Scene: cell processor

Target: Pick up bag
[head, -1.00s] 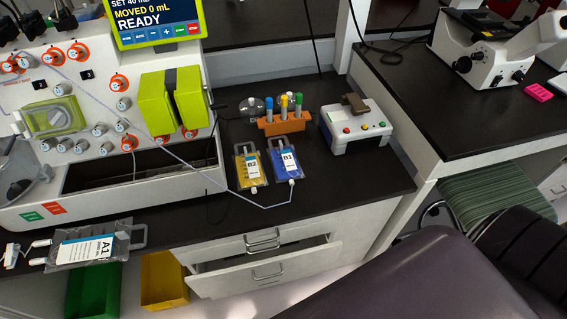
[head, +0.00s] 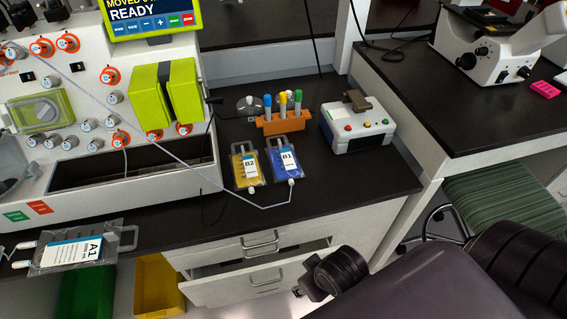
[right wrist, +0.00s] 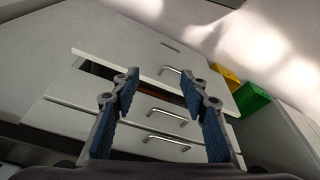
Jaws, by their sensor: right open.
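Three bags lie on the black bench in the head view. The yellow bag B2 (head: 245,172) and the blue bag B1 (head: 283,165) lie side by side in the middle, with a thin tube running to B1. The clear bag A1 (head: 72,254) lies at the bench's front left edge. My right arm is at the lower right of the head view, with its gripper end low in front of the drawers and apart from all the bags. In the right wrist view my right gripper (right wrist: 163,92) is open and empty, facing the drawer fronts. My left gripper is not in view.
A white machine (head: 110,160) with knobs and a screen fills the left. An orange tube rack (head: 283,124) and a small white device (head: 357,126) stand behind the bags. A drawer (head: 262,282) stands partly open. Green (head: 86,292) and yellow (head: 158,285) bins sit below.

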